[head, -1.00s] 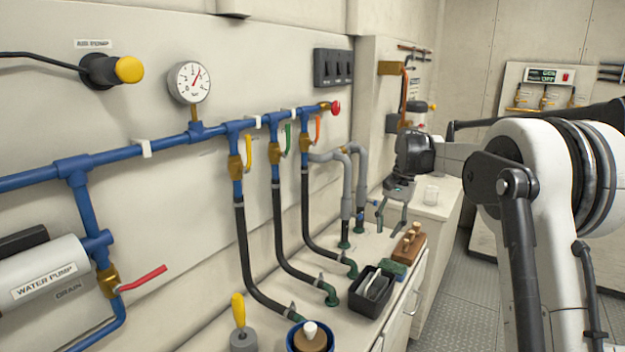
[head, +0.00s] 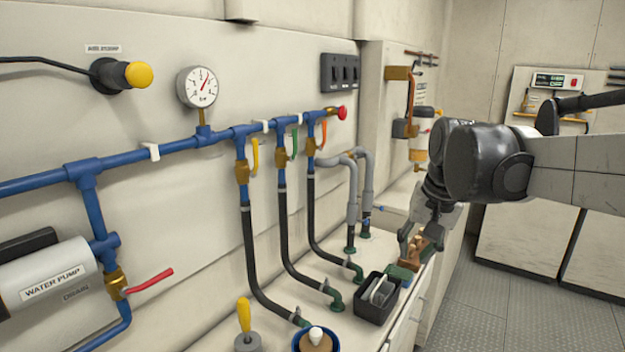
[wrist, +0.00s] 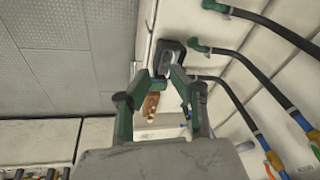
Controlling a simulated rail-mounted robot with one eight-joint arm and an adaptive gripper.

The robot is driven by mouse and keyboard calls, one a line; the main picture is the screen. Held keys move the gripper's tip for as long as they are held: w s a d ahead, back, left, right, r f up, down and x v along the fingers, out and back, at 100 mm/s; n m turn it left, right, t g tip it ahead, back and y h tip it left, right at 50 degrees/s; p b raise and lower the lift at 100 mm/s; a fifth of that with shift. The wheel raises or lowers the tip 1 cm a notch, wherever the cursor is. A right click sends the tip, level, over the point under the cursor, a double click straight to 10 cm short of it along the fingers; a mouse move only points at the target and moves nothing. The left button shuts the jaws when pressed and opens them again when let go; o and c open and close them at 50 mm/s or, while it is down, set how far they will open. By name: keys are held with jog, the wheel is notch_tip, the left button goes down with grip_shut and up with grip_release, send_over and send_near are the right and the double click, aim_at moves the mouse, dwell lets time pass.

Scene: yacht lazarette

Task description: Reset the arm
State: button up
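In the wrist view, the two dark green fingers of my gripper (wrist: 157,73) stand apart with a gap between the tips. Nothing is held between them. The brown block (wrist: 151,104) shows beyond and between the fingers, apart from them as far as I can tell. My forearm reaches in from the right in the head view.
Black hoses (head: 286,240) hang from the blue pipe (head: 180,145). The floor (head: 492,310) on the right is clear.

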jog(key=s+f+n+t, duration=0.1)
jog(key=s+f, duration=0.3)
jog(key=s, duration=0.5)
jog(key=s+f+n+t+h, duration=0.1)
jog(key=s+f+n+t, duration=0.1)
jog(key=s, duration=0.7)
notch_tip(320, 180, down, 2)
jog(key=shift+s+f+t, duration=0.1)
jog(key=shift+s+t, duration=0.3)
jog(key=shift+t, duration=0.2)
